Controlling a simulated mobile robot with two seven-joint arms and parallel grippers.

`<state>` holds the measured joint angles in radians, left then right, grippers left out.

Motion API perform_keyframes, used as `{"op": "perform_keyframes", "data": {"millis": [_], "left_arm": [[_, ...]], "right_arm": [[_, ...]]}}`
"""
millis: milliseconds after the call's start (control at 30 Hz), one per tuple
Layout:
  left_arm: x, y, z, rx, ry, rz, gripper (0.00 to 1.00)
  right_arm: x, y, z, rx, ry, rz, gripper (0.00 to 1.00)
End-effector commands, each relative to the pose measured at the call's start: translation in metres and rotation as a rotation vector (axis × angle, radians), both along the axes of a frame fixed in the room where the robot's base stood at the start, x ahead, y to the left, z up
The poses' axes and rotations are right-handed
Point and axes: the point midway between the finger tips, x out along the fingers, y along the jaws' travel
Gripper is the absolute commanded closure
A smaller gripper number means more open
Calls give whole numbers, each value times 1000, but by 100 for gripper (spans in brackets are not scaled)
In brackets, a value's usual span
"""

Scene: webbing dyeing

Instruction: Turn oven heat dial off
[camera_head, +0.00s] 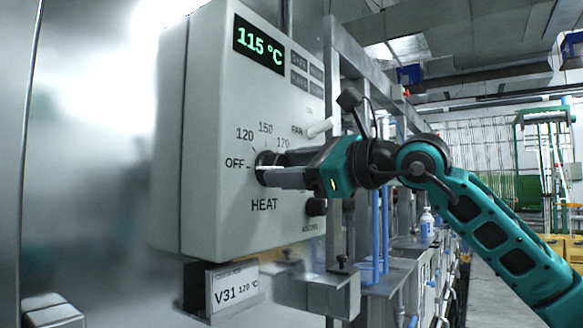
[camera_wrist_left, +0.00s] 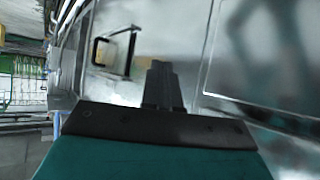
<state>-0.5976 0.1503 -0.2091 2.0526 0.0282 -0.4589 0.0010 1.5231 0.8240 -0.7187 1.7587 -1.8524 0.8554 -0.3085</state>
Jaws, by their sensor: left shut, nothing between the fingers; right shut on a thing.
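The oven control box (camera_head: 210,150) is a light grey panel on the left side of the head view, with a green "115 °C" display (camera_head: 258,45). The black HEAT dial (camera_head: 267,168) sits on its front, with OFF marked to its left and 120, 150 and 170 above. My right gripper (camera_head: 272,168) is shut on the dial, and its fingers hide part of it. A white line on the dial points left, toward the OFF mark. My left gripper (camera_wrist_left: 163,88) shows in the left wrist view, shut and empty, in front of a shiny metal surface.
A white FAN lever (camera_head: 320,128) and a small black knob (camera_head: 316,207) sit close to my right gripper. A "V31 120 °C" sign (camera_head: 236,288) stands below the box. A metal frame (camera_head: 338,190) is just behind. A black handle (camera_wrist_left: 115,52) shows in the left wrist view.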

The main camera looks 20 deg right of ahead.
Motion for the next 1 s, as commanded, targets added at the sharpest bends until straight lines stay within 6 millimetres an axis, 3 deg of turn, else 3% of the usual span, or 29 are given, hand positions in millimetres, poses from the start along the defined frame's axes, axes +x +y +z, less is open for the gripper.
{"op": "perform_keyframes", "data": {"millis": [233, 267, 500, 833, 1000], "left_arm": [[-3, 0, -2, 0, 6, 1, 100], [-3, 0, -2, 0, 6, 1, 100], [-2, 0, -2, 0, 5, 0, 100], [1, 1, -1, 1, -2, 2, 100], [3, 0, -4, 0, -3, 1, 100]], "right_arm": [[0, 0, 0, -3, -4, -2, 77], [0, 0, 0, -3, -4, -2, 45], [0, 0, 0, -2, -2, -1, 22], [-3, -3, 0, -1, -2, -1, 21], [-23, -19, -1, -2, -4, -3, 21]]}}
